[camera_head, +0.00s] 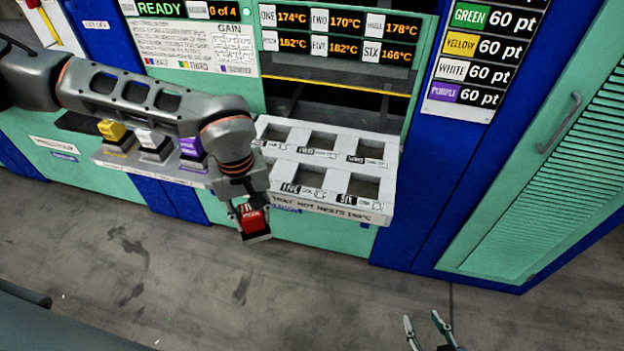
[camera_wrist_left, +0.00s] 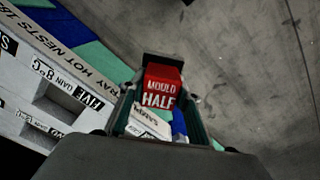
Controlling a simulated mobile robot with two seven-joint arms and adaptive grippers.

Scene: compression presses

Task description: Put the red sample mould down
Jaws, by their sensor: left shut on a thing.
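The red sample mould (camera_head: 252,219) is held by my left gripper (camera_head: 250,222), which is shut on it in front of the press's front edge, above the floor. In the left wrist view the mould (camera_wrist_left: 161,88) shows the words "MOULD HALF" between the fingers of my left gripper (camera_wrist_left: 160,105). A white tray of hot nests (camera_head: 333,205) with several square openings lies just right of the gripper, and its openings look empty. My right gripper (camera_head: 428,327) is at the bottom right, with its two fingers apart and nothing between them.
A shelf (camera_head: 130,164) to the left holds a yellow mould (camera_head: 112,130), a white mould (camera_head: 150,140) and a purple mould (camera_head: 190,147). Display panels (camera_head: 337,35) stand above the tray. A louvred green door (camera_head: 540,150) is at the right. The floor in front is clear.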

